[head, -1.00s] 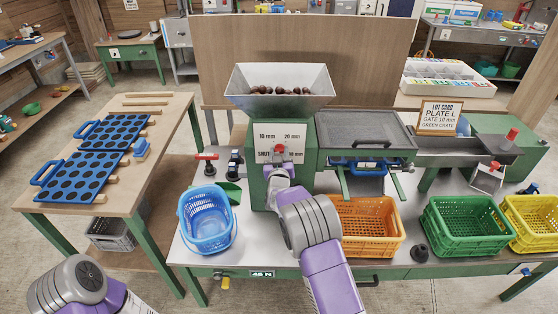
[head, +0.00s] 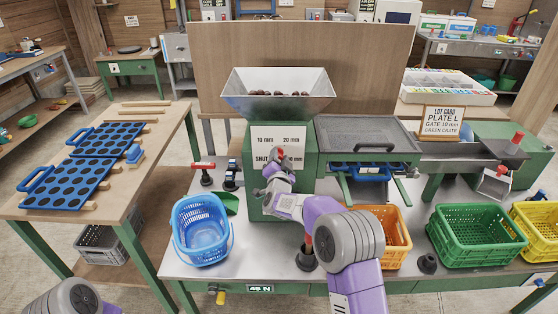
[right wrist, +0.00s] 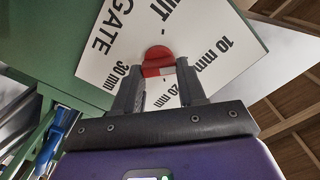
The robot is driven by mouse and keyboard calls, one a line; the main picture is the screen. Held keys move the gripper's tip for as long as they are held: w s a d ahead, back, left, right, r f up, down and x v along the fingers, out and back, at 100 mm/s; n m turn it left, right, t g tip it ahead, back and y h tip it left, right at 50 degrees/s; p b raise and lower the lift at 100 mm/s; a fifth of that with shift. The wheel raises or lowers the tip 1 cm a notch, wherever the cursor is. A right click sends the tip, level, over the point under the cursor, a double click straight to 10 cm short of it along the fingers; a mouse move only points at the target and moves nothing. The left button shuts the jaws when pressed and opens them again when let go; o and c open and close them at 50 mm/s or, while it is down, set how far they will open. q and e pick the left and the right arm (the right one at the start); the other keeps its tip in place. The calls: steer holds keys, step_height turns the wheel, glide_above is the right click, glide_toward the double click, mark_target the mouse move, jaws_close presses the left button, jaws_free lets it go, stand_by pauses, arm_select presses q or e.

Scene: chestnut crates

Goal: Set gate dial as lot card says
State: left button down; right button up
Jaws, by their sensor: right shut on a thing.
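The lot card (head: 441,120) stands at the right and reads plate L, gate 10 mm, green crate. The white gate plate (head: 262,134) on the green machine carries the marks 10 mm, 20 mm, SHUT and 30 mm. The red gate dial (head: 283,152) sits in its middle, partly covered by my gripper. In the right wrist view the dial (right wrist: 157,60), red with a white band, is between the fingers. My right gripper (right wrist: 157,82) is shut on it. I cannot tell which mark the dial points to. My left gripper is out of view; only part of its arm shows at bottom left.
A hopper (head: 278,105) of chestnuts tops the machine. A blue basket (head: 202,250) stands left of it. Orange (head: 399,258), green (head: 478,262) and yellow (head: 548,246) crates stand to the right. A black-based plunger-like object (head: 306,260) stands close to my right arm.

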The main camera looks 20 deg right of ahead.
steer(key=shift+m, duration=0.6)
steer(key=o, duration=1.1)
steer(key=shift+c, duration=0.2)
steer(key=p+v, duration=0.1)
steer(key=v, duration=0.6)
steer(key=shift+s, duration=0.3)
steer(key=shift+a, duration=0.1)
